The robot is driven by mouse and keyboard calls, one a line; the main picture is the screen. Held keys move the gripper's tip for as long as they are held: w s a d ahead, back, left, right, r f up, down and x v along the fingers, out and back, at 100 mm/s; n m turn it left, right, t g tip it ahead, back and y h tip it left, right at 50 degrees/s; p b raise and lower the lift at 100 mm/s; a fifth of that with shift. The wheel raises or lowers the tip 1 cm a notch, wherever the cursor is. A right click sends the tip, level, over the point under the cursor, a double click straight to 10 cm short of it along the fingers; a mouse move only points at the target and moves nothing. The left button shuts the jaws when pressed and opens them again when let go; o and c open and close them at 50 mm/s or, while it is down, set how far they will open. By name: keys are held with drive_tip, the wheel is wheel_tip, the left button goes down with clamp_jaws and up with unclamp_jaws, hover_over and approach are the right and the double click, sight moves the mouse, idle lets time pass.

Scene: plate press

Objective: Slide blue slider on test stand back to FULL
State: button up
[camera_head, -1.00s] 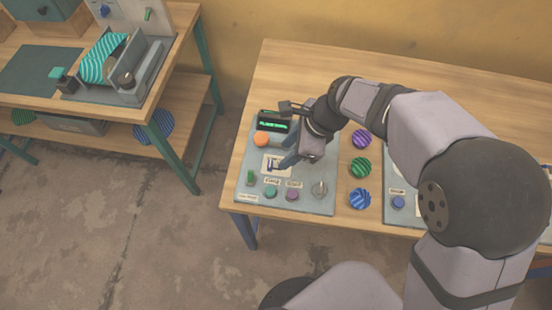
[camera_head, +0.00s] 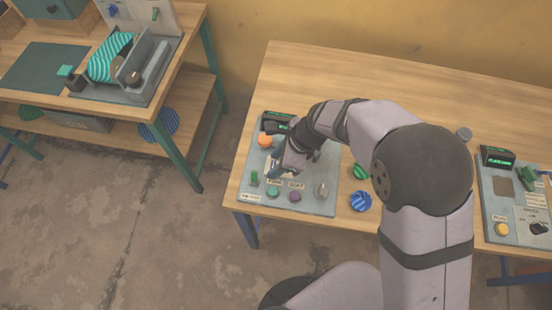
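The test stand (camera_head: 312,204) is a grey panel on the left end of the wooden table. My gripper (camera_head: 276,168) is low over the middle of this panel, at the white slider label. The blue slider is not clearly visible there, as my fingers and wrist cover that spot. I cannot tell whether the fingers touch the slider or how far apart they are.
Around my gripper on the panel are an orange knob (camera_head: 265,140), a green switch (camera_head: 254,178), a green button (camera_head: 272,192), a purple button (camera_head: 295,196) and a metal lever (camera_head: 321,190). Striped blue (camera_head: 360,201) and green (camera_head: 361,171) discs lie right of it.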

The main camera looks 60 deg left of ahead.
drive_tip(key=shift+f, duration=0.1)
clamp_jaws()
drive_tip(key=shift+w+d, duration=1.25)
drive_tip(key=shift+w, duration=0.1)
unclamp_jaws()
drive_tip(key=shift+d, duration=0.15)
drive_tip(key=b+v, duration=0.1)
drive_tip(key=v, duration=0.6)
drive_tip(key=shift+r, duration=0.2)
